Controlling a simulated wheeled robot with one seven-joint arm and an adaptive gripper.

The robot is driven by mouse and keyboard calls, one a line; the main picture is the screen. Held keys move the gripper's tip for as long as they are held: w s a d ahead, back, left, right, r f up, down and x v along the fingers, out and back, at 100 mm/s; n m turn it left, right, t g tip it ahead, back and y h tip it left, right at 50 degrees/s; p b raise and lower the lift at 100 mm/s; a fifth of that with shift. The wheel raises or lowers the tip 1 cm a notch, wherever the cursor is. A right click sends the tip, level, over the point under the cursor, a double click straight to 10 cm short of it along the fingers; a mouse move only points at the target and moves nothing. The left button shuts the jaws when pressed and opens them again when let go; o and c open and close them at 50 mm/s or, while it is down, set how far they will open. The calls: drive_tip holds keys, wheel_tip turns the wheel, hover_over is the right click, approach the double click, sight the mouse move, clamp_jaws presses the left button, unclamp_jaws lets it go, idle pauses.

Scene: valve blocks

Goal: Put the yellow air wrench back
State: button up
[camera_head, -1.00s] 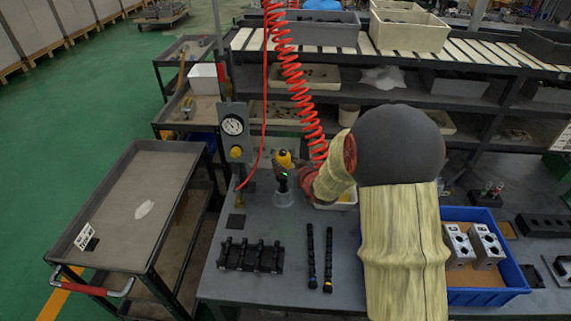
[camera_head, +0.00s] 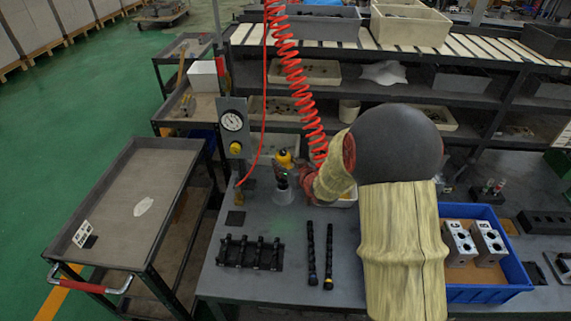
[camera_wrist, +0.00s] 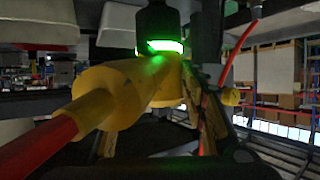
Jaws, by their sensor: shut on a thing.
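My gripper (camera_head: 293,168) is shut on the wrench and partly hidden by my own arm. The wrench also fills the wrist view (camera_wrist: 112,95), with a red hose at its lower left and a lit green ring near its dark end.
A gauge panel (camera_head: 232,125) stands just left of the wrench. A red coiled hose (camera_head: 292,75) hangs behind it. Black shafts (camera_head: 311,255) and a black rack (camera_head: 249,253) lie in front. A blue bin (camera_head: 512,272) with metal blocks is at the right.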

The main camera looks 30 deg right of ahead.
drive_tip(key=shift+w+f+b, duration=0.1)
drive_tip(key=shift+f+b, duration=1.55)
drive_tip(key=shift+f, duration=0.35)
idle(0.4)
drive_tip(key=o, duration=1.6)
drive_tip(key=shift+f, duration=0.1)
drive_tip(key=shift+s+f, duration=0.2)
drive_tip(key=shift+f, duration=0.1)
drive_tip(key=shift+s+r, duration=0.25)
drive_tip(key=v, duration=1.1)
drive_tip(key=shift+r, duration=0.2)
drive_tip(key=shift+s, duration=0.15)
